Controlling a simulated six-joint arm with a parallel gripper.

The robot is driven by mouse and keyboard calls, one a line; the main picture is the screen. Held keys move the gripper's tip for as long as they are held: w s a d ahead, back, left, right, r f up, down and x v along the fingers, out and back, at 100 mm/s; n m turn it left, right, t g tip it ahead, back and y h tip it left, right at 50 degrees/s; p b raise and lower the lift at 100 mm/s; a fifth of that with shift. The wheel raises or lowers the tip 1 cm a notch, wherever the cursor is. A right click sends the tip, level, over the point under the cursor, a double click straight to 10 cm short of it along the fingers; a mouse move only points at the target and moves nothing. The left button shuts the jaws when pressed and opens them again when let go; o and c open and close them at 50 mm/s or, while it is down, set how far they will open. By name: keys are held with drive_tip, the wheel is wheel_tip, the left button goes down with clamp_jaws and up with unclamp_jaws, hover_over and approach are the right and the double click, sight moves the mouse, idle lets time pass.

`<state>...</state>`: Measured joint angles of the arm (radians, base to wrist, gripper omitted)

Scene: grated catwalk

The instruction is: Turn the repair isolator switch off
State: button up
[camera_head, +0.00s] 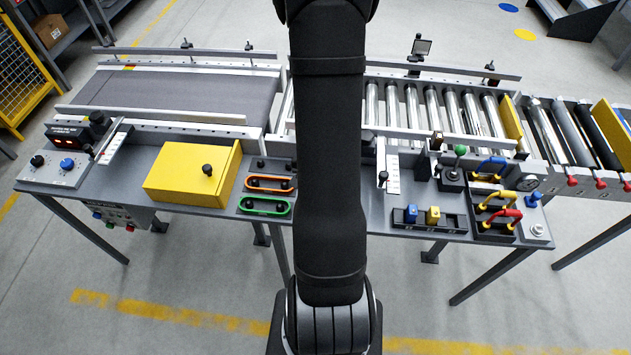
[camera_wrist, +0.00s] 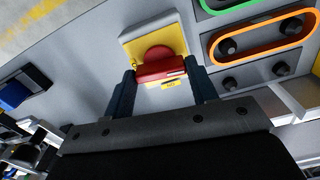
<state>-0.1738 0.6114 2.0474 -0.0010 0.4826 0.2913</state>
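The repair isolator switch shows in the wrist view as a red rotary handle (camera_wrist: 160,66) on a yellow plate (camera_wrist: 150,36), with a small yellow label (camera_wrist: 170,85) below it. My gripper (camera_wrist: 161,70) has its two dark fingers apart, one on each side of the red handle. Each finger is very close to an end of the handle; I cannot tell whether they touch it. In the head view my arm hides both the switch and my gripper.
Orange-rimmed (camera_head: 270,183) and green-rimmed (camera_head: 265,206) panels lie just left of my arm. A yellow box (camera_head: 192,172) stands farther left. Blue (camera_head: 411,213) and yellow (camera_head: 433,215) blocks sit to the right, before coloured handles (camera_head: 497,199). Roller conveyors (camera_head: 450,110) run behind.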

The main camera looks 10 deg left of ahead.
drive_tip(key=shift+n, duration=0.8)
drive_tip(key=o, duration=1)
wheel_tip(320, 180, up, 17)
drive_tip(key=shift+r, duration=0.2)
drive_tip(key=shift+f, duration=0.1)
wheel_tip(320, 180, down, 17)
drive_tip(key=shift+f, duration=0.1)
idle(0.8)
